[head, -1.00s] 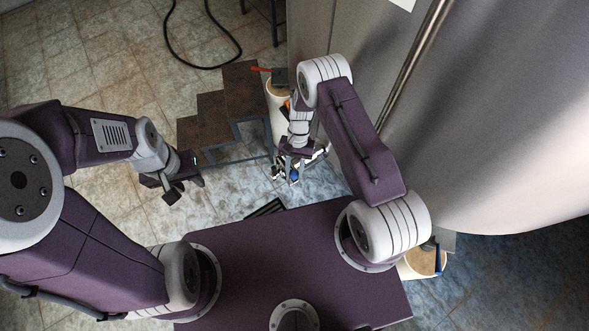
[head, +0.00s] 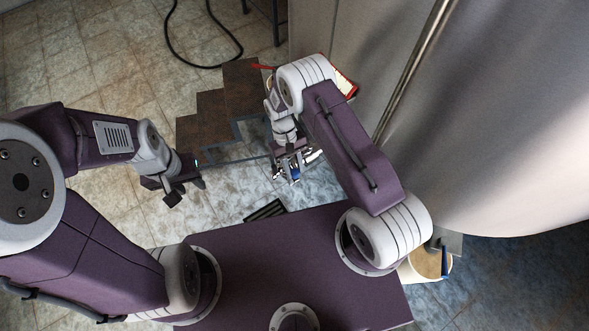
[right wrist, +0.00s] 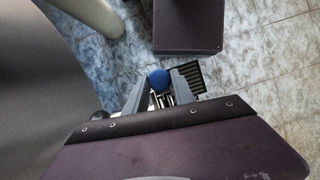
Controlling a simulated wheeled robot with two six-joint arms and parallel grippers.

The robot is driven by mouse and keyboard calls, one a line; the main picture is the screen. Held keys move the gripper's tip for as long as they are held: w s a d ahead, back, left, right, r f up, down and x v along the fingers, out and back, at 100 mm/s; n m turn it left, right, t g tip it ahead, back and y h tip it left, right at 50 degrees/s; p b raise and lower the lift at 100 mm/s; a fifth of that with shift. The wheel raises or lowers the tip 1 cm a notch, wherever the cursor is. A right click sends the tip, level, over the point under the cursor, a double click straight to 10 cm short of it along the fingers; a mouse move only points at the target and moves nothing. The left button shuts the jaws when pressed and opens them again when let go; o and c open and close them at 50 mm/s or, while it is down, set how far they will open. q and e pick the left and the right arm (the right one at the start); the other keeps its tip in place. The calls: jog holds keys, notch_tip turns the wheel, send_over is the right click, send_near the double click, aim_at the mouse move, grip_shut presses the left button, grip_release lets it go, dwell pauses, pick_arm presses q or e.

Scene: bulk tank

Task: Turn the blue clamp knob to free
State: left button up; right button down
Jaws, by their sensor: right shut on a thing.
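The blue clamp knob (head: 295,174) shows in the head view at the end of my right arm, beside shiny metal fittings (head: 313,156). In the right wrist view the round blue knob (right wrist: 159,80) sits between the fingertips. My right gripper (right wrist: 160,92) is shut on the knob, with one finger on each side of it. In the head view this gripper (head: 293,166) partly hides the knob and the fittings. How far the knob is turned cannot be told. My left gripper (head: 184,184) hangs over the tiled floor at the left, well away from the knob; its jaw opening is unclear.
The large steel tank (head: 480,130) fills the right side, with a vertical pipe (head: 412,65) along it. A cream container (head: 425,266) stands beside my base at the lower right. A black hose (head: 203,66) lies on the floor at the back. The floor at the left is free.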

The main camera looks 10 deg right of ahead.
aim_at(283, 175)
jog(key=n+h, duration=0.1)
jog(key=n, duration=0.1)
jog(key=n+t, duration=0.1)
jog(key=n, duration=0.2)
jog(key=shift+a+h, duration=0.2)
jog(key=shift+h, duration=0.2)
jog(key=shift+s+a+n+t+h, duration=0.1)
jog(key=shift+n+t+h, duration=0.2)
jog(key=shift+n, duration=0.95)
jog(key=shift+s+n+t+h, duration=0.15)
jog(key=shift+n+t, duration=0.25)
jog(key=shift+n, duration=0.85)
jog(key=shift+w, duration=0.1)
jog(key=c, duration=1.1)
grip_release()
jog(key=shift+o, duration=0.2)
jog(key=v, duration=0.9)
jog(key=shift+b, duration=0.35)
